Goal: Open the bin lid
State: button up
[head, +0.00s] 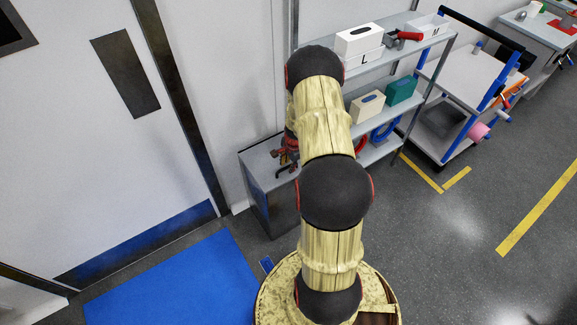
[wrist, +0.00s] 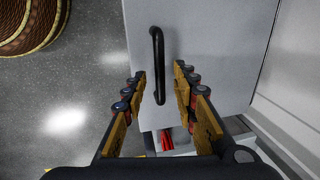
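The bin (head: 277,208) is a grey box beside the shelf in the head view, partly hidden by my arm. Its flat grey lid (head: 258,163) lies level on top and looks closed. In the wrist view the lid (wrist: 210,40) fills the middle, with a black bar handle (wrist: 157,50) on it. My gripper (wrist: 160,76) is open, with one finger on each side of the handle's near end. Gaps show between the handle and both fingers. In the head view my gripper (head: 288,150) is just above the lid, mostly behind my arm.
A metal shelf (head: 425,42) with boxes stands right of the bin. A white wall and a door (head: 75,130) are behind and left. A blue mat (head: 185,280) lies on the floor. A cart (head: 455,80) stands farther right. Grey floor is clear at lower right.

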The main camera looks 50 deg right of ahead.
jog(key=shift+c, duration=1.3)
jog(key=c, duration=0.4)
grip_shut()
